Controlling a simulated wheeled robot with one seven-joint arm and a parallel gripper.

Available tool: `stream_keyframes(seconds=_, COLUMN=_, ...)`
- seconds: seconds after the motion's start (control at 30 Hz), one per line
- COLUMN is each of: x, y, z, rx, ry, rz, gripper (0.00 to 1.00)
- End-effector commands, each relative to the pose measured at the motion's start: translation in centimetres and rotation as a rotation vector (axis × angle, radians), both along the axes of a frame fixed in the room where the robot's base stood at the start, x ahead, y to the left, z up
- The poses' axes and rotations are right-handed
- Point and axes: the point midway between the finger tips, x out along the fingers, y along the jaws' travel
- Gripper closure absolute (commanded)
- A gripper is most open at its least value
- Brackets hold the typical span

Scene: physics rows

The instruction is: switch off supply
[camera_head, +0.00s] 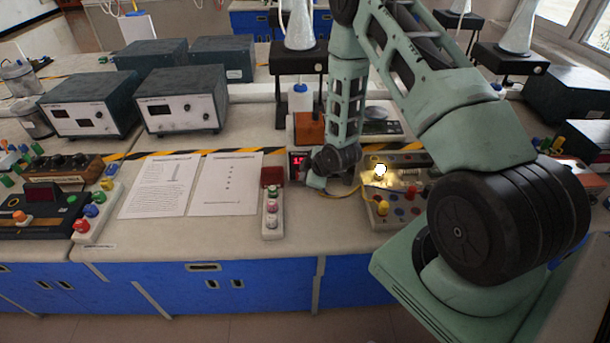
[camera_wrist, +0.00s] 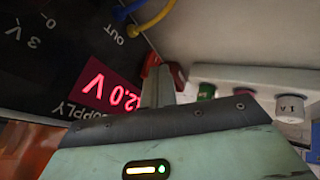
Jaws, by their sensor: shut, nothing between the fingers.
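My gripper (camera_head: 316,183) is low beside the supply's front right. In the wrist view my gripper (camera_wrist: 158,85) is shut and empty in front of the supply's face. A red part (camera_wrist: 178,76) shows behind the fingertips; whether they touch it is unclear. No supply switch is clearly visible.
A white strip with buttons and a red block (camera_head: 271,212) stands just left of my gripper. A board with a lit lamp (camera_head: 380,169) and knobs lies to the right. Two paper sheets (camera_head: 225,185) lie left. The bench front is clear.

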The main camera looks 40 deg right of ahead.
Motion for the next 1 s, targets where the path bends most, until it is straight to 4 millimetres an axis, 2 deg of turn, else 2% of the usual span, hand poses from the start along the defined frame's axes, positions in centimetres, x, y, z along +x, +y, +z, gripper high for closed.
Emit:
stream_keyframes(seconds=0.1, x=0.8, y=-0.5, z=0.1, rx=0.001, ry=-0.001, rz=0.001, gripper=1.0)
stream_keyframes(seconds=0.37, x=0.7, y=-0.4, z=0.4, rx=0.002, ry=-0.001, rz=0.0, gripper=1.0)
stream_keyframes(seconds=0.73, x=0.8, y=-0.5, z=1.9, rx=0.0, ry=-0.004, rz=-0.001, gripper=1.0)
stream_keyframes(seconds=1.0, x=0.7, y=-0.4, z=1.9, rx=0.001, ry=-0.001, rz=0.0, gripper=1.0)
